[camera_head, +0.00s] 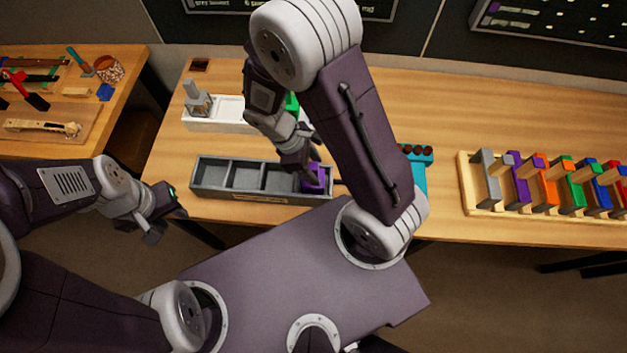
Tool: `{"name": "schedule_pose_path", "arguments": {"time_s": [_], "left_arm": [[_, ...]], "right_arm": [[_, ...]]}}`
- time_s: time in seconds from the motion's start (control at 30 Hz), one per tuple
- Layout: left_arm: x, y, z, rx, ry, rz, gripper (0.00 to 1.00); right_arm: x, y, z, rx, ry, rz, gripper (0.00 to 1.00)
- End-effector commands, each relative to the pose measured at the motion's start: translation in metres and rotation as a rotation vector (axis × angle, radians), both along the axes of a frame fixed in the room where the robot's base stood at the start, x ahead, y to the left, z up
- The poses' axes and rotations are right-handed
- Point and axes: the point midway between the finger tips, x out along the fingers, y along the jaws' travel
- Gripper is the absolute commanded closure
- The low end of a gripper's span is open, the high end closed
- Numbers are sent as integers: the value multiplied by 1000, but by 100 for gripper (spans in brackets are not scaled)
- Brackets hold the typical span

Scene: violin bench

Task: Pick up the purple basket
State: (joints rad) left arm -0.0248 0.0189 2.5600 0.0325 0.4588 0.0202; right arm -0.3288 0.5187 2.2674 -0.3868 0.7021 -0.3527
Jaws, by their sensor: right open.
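A small purple basket (316,178) sits in the right-hand compartment of a grey divided tray (240,192) on the bench. My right gripper (312,168) points down at the basket, open, with its fingertips at or just over it. The gripper and arm hide part of the basket, and I cannot tell whether the fingers touch it. My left gripper (167,226) is off the front edge of the bench, left of the tray, open and empty.
A white tray (222,108) with a grey item and a green item stands behind the grey tray. A blue holder (418,156) is partly hidden by my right arm. A wooden rack (466,190) of coloured blocks stands at right. A side table (95,122) holds tools.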

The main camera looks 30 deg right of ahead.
Motion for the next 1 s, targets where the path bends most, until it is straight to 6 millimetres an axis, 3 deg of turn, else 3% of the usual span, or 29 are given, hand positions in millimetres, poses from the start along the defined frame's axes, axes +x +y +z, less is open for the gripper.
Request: {"name": "schedule_pose_path", "arguments": {"time_s": [0.17,0.33,1.0], "left_arm": [[0,0,0,0,0,0,64],[0,0,0,0,0,0,64],[0,0,0,0,0,0,64]], "right_arm": [[0,0,0,0,0,0,52],[0,0,0,0,0,0,99],[0,0,0,0,-2,-1,100]]}}
